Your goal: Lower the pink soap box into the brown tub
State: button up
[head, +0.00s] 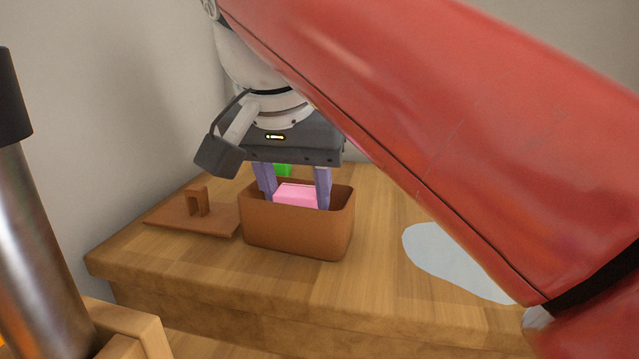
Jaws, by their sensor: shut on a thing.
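The brown tub (297,232) stands open on the wooden counter, near the middle of the head view. The pink soap box (296,194) is between the two purple fingers of my gripper (295,197), which is shut on it. The gripper points down into the tub's opening. The upper part of the soap box shows at about rim level, and its lower part is hidden behind the tub's front wall. I cannot tell whether it touches the tub's floor.
A brown lid with a handle (197,211) lies left of the tub. A green thing (284,170) shows partly behind my gripper. A pale grey flat patch (445,258) lies on the counter (375,290) at right, partly hidden by my red arm. A wall stands behind.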

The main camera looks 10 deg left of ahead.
aim_at(293, 196)
jog(key=shift+f+b, duration=1.15)
jog(key=shift+f, duration=0.45)
dwell(0.5)
jog(key=o, duration=1)
jog(key=shift+o, duration=0.2)
